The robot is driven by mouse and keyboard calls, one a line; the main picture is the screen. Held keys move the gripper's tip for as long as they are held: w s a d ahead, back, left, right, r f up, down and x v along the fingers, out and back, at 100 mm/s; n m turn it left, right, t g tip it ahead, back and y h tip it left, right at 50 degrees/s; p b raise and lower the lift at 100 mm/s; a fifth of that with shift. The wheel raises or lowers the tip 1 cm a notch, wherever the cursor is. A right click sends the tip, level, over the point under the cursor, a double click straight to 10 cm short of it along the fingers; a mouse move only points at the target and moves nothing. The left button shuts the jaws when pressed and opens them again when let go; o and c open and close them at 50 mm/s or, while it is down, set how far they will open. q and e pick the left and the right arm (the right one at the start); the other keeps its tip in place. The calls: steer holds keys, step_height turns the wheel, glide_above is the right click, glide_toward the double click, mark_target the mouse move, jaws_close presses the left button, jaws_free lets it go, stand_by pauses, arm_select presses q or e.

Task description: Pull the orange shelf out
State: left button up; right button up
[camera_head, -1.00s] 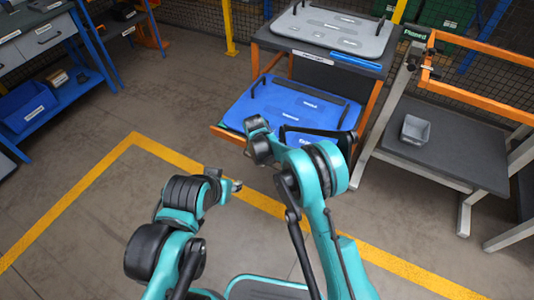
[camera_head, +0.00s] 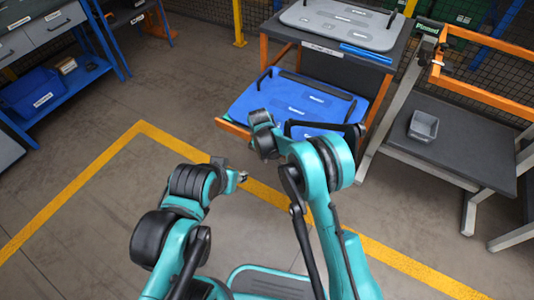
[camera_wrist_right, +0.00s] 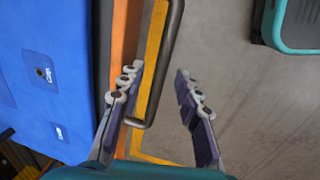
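The orange shelf (camera_head: 233,130) carries a blue panel (camera_head: 245,108) and sticks out from the front of the workbench. In the right wrist view its orange edge (camera_wrist_right: 125,40) runs beside the blue panel (camera_wrist_right: 50,90). A dark bar handle (camera_wrist_right: 165,50) stands off that edge. My right gripper (camera_wrist_right: 158,95) is open, with its fingers on either side of the handle's lower end; I see no grip on it. In the head view my right arm hides part of the shelf front. My left gripper (camera_head: 243,176) is small, over the floor, away from the shelf.
The bench's grey top panel (camera_head: 345,25) lies above the shelf. A grey-topped cart (camera_head: 440,150) with a small grey bin (camera_head: 423,126) stands close on the right. A blue rack (camera_head: 60,92) stands at the left. The floor inside the yellow line (camera_head: 70,195) is clear.

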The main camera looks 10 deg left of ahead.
step_height(320, 180, up, 12)
steer(key=s, duration=0.2)
steer(key=shift+s+a, duration=0.15)
steer(key=shift+a, duration=0.2)
steer(key=shift+d, duration=0.1)
steer(key=s+d+r+m+t+y, duration=0.1)
steer(key=s+d+r+m, duration=0.25)
steer(key=d+r, duration=0.45)
steer(key=s+d+r+m+t, duration=0.1)
steer(key=s+d+r+m, duration=0.4)
steer(key=d, duration=0.6)
steer(key=s+d+m+t, duration=0.3)
steer(key=s+d+m, duration=0.3)
steer(key=s+d, duration=0.7)
steer(key=shift+s+d+r, duration=0.2)
steer(key=shift+s+r, duration=0.1)
steer(key=shift+s, duration=0.9)
